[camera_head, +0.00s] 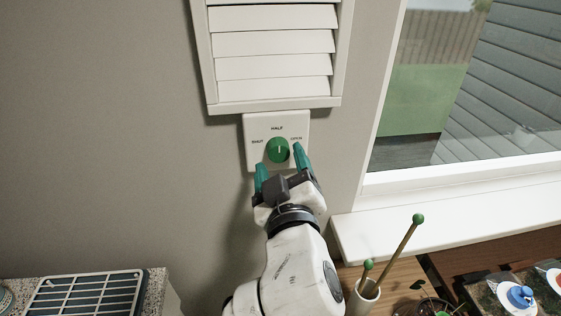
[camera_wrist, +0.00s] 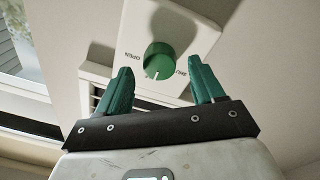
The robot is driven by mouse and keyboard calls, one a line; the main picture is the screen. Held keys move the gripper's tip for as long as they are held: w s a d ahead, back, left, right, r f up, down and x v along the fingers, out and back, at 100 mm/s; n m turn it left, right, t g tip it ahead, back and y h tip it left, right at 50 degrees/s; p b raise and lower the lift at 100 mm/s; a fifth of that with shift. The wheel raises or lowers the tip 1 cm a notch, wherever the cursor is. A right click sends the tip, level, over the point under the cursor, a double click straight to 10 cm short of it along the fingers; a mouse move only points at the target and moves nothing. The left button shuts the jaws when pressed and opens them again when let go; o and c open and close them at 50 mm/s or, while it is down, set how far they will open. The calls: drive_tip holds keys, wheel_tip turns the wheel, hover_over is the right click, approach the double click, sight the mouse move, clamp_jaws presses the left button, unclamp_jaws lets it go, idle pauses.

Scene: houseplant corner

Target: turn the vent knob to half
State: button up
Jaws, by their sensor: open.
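The green round vent knob (camera_head: 278,150) sits on a white plate (camera_head: 250,126) below the vent, marked SHUT at left, HALF at top and OPEN at right. Its white pointer line stands about upright, toward HALF. In the wrist view the knob (camera_wrist: 159,59) shows upside down, its line toward the picture's bottom; SHUT and OPEN are readable there. My gripper (camera_head: 280,158) is open with teal fingers, one on each side of the knob in the picture. The wrist view shows gaps between the fingers (camera_wrist: 160,68) and the knob; nothing is held.
A white louvred vent (camera_head: 272,43) is above the plate. A window with a white sill (camera_head: 450,208) is at right. Below it, a cup (camera_head: 362,298) holds green-tipped sticks. A slatted rack (camera_head: 82,294) is at lower left. The wall left of the plate is bare.

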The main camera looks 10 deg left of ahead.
drive_tip(key=b+v, duration=0.2)
drive_tip(key=v, duration=0.7)
drive_tip(key=shift+s, duration=0.25)
drive_tip(key=shift+d, duration=0.1)
